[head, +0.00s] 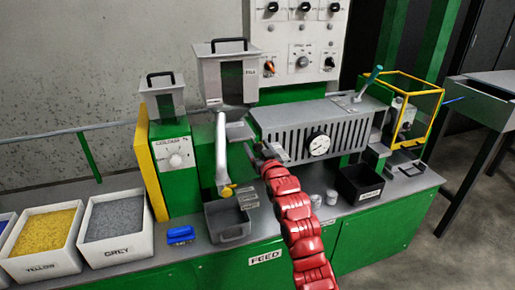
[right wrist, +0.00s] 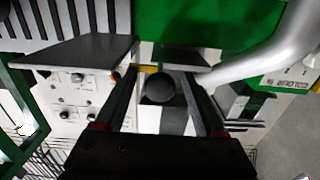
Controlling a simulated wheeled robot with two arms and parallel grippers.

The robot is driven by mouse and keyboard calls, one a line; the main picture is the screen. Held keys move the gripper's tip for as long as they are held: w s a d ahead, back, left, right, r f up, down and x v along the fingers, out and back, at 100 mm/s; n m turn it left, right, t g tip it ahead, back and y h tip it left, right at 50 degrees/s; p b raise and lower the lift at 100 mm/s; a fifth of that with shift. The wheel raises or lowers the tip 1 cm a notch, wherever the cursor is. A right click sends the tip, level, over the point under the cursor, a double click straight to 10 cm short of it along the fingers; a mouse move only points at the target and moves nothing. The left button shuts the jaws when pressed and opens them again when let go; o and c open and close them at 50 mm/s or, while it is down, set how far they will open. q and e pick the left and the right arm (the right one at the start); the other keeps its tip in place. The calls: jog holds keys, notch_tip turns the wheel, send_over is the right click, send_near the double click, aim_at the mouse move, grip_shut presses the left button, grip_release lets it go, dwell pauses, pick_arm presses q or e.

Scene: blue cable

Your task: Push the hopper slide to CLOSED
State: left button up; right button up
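The grey hopper (head: 226,78), with a black handle on its lid, stands above the green machine. A grey plate (head: 238,131) under it looks like the slide; its OPEN and CLOSED marks cannot be read. My right gripper (head: 256,152) is just right of the hopper's neck, in front of the slotted barrel cover. In the right wrist view, its two dark fingers (right wrist: 160,78) are apart, on either side of a dark round knob (right wrist: 159,88) on a pale bar. Gaps show between knob and fingers. My left gripper is not in view.
A slotted grey cover (head: 312,125) with a round gauge lies to the right. A bent silver pipe (head: 221,150) with a yellow end hangs left of my gripper, above a grey bin (head: 228,222). White tubs of yellow (head: 42,268) and grey pellets stand at the left.

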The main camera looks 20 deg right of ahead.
jog(key=shift+s, duration=0.15)
jog(key=s+b, duration=0.1)
jog(key=s, duration=1.6)
jog(key=shift+s+d, duration=0.15)
jog(key=shift+d, duration=0.15)
jog(key=shift+r, duration=0.1)
